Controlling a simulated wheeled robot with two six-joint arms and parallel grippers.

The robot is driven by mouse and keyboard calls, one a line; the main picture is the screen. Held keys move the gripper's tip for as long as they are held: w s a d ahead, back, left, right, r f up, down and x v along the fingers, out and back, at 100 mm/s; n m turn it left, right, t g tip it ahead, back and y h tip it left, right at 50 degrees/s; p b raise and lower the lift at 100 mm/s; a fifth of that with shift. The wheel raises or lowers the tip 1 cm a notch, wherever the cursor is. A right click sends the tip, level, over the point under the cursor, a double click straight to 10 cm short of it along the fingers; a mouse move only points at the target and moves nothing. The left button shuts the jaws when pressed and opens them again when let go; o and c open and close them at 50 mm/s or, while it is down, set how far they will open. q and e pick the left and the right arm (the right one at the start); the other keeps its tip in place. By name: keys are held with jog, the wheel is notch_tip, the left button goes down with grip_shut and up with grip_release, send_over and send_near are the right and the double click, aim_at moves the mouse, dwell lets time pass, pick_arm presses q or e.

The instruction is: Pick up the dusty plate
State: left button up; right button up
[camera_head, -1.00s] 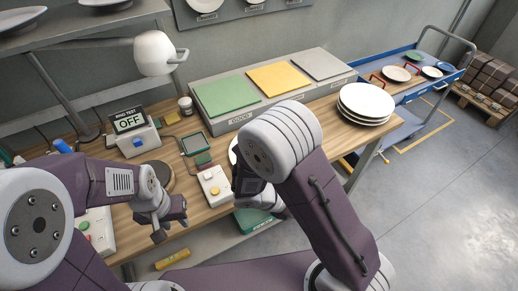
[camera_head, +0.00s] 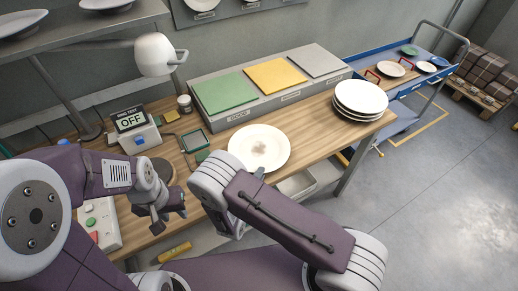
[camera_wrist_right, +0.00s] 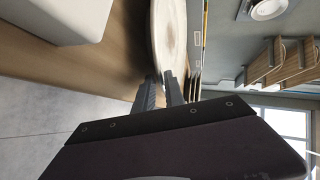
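The dusty plate (camera_head: 259,148) is white with a grey-brown smudge in its middle. It lies on the wooden table in the head view, its near edge partly behind my right arm. In the right wrist view the plate (camera_wrist_right: 168,35) is seen nearly edge-on. My right gripper (camera_wrist_right: 161,77) has its two fingertips at the plate's near rim with a gap between them; firm contact is not visible. My left gripper (camera_head: 168,219) is open and empty over the table's front edge, left of the plate.
A stack of clean plates (camera_head: 360,100) stands at the table's right end. A sorting stand with green, yellow and grey pads (camera_head: 272,78) is behind the dusty plate. A lamp (camera_head: 155,54) and a ring test box (camera_head: 138,138) stand at left. A blue cart (camera_head: 405,82) is beyond.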

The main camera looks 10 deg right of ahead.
jog(key=x, duration=0.3)
jog(key=shift+s, duration=0.15)
grip_shut()
pick_arm(q)
jog(key=shift+r, duration=0.25)
jog(key=shift+w, duration=0.1)
pick_arm(e)
jog(key=shift+r, duration=0.1)
dwell(0.9)
jog(key=shift+r, duration=0.1)
